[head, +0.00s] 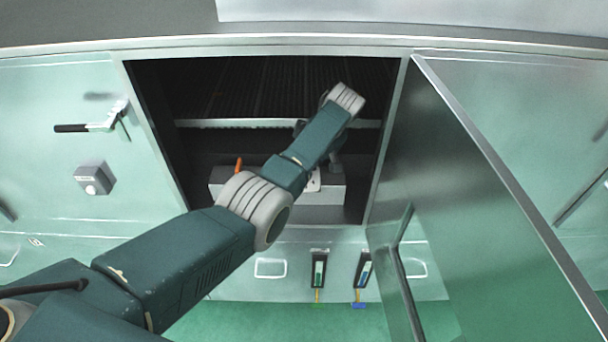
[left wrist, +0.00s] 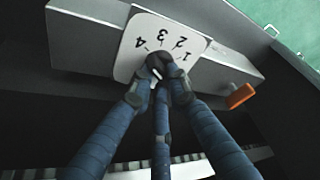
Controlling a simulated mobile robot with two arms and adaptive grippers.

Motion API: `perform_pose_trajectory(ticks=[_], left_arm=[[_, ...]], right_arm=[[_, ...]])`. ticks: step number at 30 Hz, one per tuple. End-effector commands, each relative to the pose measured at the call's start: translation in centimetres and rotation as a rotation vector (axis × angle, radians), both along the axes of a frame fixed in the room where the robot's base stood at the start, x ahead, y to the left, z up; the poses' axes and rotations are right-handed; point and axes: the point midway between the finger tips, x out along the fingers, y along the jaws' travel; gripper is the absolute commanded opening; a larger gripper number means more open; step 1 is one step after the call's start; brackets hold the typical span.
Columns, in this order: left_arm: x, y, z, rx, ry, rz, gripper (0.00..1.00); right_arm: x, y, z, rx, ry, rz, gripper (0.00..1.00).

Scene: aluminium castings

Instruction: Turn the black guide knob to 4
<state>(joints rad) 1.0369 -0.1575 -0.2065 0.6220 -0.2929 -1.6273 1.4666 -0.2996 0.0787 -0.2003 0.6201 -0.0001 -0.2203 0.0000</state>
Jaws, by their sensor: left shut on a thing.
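The black guide knob (left wrist: 155,62) sits on a white dial plate (left wrist: 140,42) marked 1, 2, 3 and 4, seen upside down in the left wrist view. The plate is fixed to a grey box (left wrist: 80,45). My left gripper (left wrist: 158,84) is shut on the knob, with fingers on both sides of it. The fingers cover most of the knob, and I cannot tell which number it points to. In the head view my left arm reaches into the dark opening and hides the knob; an edge of the plate (head: 314,182) shows. My right gripper is not in view.
An orange lever (head: 238,165) stands up from the grey box, and also shows beside the dial in the left wrist view (left wrist: 240,95). A metal door (head: 470,190) stands open on the right. A toothed rail (head: 230,123) crosses the opening behind the box.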

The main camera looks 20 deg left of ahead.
Motion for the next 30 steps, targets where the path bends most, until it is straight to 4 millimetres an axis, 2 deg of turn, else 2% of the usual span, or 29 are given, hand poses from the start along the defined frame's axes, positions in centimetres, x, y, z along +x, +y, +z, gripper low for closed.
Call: perform_pose_trajectory(ticks=[1, 6, 23, 24, 26, 30], left_arm=[[0.1, 0.0, -0.3, 0.0, -0.002, 0.02, 0.0], [0.1, 0.0, -0.1, 0.001, -0.003, 0.071, 0.0], [0.1, 0.1, 0.1, 0.0, -0.003, 0.097, 0.0], [0.1, 0.1, 0.1, 0.0, -0.003, 0.097, 0.24], [0.1, 0.1, 0.1, 0.0, -0.003, 0.097, 0.35], [0.1, 0.1, 0.1, 0.001, -0.001, 0.097, 0.35]], right_arm=[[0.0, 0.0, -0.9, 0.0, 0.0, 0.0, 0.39], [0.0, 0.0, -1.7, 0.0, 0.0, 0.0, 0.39], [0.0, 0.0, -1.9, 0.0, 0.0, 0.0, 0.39], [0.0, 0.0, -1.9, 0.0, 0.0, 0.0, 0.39], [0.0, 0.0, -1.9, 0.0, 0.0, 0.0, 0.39], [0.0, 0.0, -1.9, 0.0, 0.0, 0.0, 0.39]])
